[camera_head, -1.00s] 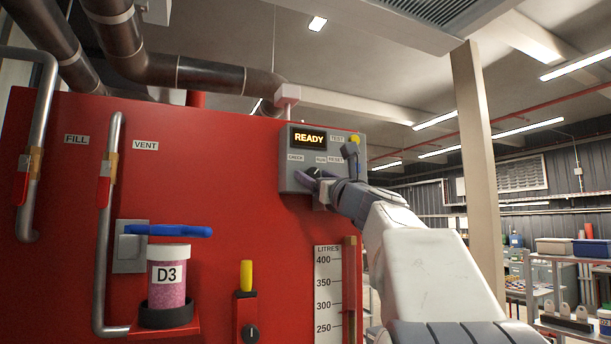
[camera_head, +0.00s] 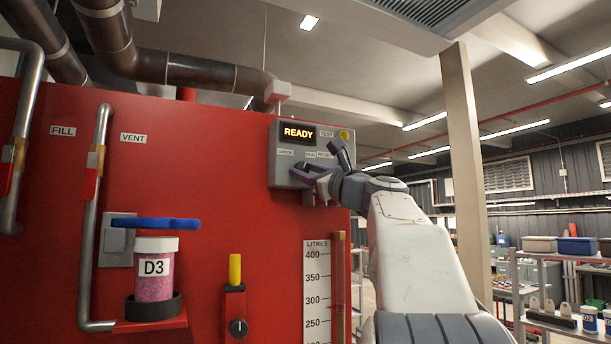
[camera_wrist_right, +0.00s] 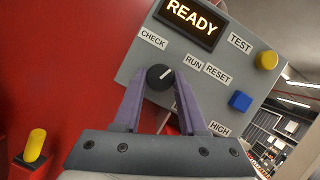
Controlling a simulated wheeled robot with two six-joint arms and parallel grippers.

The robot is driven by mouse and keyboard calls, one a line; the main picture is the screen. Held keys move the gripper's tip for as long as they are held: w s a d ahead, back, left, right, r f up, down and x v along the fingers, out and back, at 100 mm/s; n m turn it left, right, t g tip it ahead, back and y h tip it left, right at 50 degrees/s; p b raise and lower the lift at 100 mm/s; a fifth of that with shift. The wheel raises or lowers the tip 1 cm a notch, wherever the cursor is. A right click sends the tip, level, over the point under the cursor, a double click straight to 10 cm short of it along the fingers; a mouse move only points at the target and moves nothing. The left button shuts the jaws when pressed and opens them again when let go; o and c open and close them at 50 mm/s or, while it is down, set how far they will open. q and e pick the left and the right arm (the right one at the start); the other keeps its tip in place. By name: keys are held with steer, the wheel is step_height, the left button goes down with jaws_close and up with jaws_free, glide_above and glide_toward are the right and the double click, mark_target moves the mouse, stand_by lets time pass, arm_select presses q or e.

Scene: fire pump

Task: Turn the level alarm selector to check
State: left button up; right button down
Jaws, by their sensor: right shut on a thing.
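The grey alarm panel (camera_head: 283,168) is on the right part of the red cabinet front, its display lit READY. In the right wrist view, the level alarm selector (camera_wrist_right: 160,77) is a round black knob with a white mark. The mark points up and right, towards the RUN label (camera_wrist_right: 194,63); the CHECK label (camera_wrist_right: 153,39) is above the knob. My right gripper (camera_head: 302,173) is at the panel's lower part. Its purple fingers are shut on the knob, one on each side (camera_wrist_right: 160,88). The fingers hide the knob in the head view. My left gripper is out of view.
A yellow button (camera_wrist_right: 266,60) and a blue button (camera_wrist_right: 240,101) are right of the knob. Below left are a blue lever (camera_head: 155,224), a D3 jar (camera_head: 154,285) and a yellow handle (camera_head: 235,269). A pale post (camera_head: 464,170) stands right of my arm.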

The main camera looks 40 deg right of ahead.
steer(key=n+y, duration=0.2)
steer(key=n, duration=0.2)
steer(key=shift+d+g, duration=0.1)
steer(key=shift+g, duration=0.2)
steer(key=n, duration=0.1)
steer(key=n+y+p, duration=0.1)
steer(key=n, duration=0.1)
steer(key=shift+d+r+n+g, duration=0.1)
steer(key=shift+r+n+g, duration=0.05)
steer(key=shift+n+g, duration=0.2)
steer(key=n+p, duration=0.1)
steer(key=n, duration=0.1)
steer(key=n+g+y, duration=0.1)
steer(key=shift+r+n+g+p, duration=0.15)
steer(key=shift+n+g+p, duration=0.1)
steer(key=shift+n+p, duration=0.15)
steer(key=shift+n+g+p, duration=0.5)
steer(key=shift+n+p, duration=0.3)
steer(key=shift+n, duration=0.65)
steer(key=shift+c, duration=2.3)
jaws_free()
steer(key=shift+s, duration=0.15)
